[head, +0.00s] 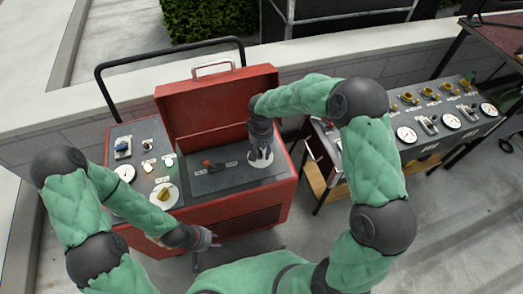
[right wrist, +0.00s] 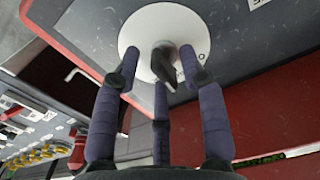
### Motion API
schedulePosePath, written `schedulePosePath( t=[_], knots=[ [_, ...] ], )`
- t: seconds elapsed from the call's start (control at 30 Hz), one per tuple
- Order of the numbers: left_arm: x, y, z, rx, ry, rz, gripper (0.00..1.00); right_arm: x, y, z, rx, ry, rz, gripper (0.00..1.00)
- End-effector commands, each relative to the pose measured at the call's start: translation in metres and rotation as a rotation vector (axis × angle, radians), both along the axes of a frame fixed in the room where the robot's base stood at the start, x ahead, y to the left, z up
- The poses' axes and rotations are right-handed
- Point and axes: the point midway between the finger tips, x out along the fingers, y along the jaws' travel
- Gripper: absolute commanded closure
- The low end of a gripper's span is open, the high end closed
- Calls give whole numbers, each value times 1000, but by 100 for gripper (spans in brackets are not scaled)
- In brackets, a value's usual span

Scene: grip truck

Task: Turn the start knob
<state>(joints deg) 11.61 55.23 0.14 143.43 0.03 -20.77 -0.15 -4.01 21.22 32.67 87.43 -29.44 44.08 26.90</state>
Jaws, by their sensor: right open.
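A black knob (right wrist: 163,62) sits on a white round dial (right wrist: 138,28) in the right wrist view. The dial (head: 262,158) also shows at the right end of the red machine's dark panel in the head view, partly covered by my right gripper (head: 261,150). My right gripper (right wrist: 160,78) is open, its fingers spread around and close to the knob; whether they touch it I cannot tell. Another knob, yellow on a white dial (head: 164,195), is on the machine's left panel. Labels are too small to read. My left gripper (head: 205,240) hangs low before the machine, away from the knobs.
The red machine (head: 262,208) has a raised lid (head: 220,103) behind the panel. A red and black switch (head: 212,166) is left of the covered dial. A grey panel with gauges and yellow knobs (head: 430,118) stands at the right. A black handrail (head: 170,52) runs behind.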

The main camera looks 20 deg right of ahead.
Motion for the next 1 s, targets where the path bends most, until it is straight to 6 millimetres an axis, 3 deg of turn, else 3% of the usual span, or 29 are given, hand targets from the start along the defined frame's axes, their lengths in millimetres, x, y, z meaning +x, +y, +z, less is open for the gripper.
schedulePosePath(
  t=[0.1,0.27,0.67,1.0],
  knots=[
    [0,0,0,0,0,0,70,0,0,0,0,0,0,57],
    [0,0,0,0,0,0,70,0,0,0,0,0,0,100],
    [0,0,5,0,0,0,70,0,0,1,0,1,34,100],
    [0,0,26,0,0,0,70,1,-1,3,0,2,250,100]
  ],
)
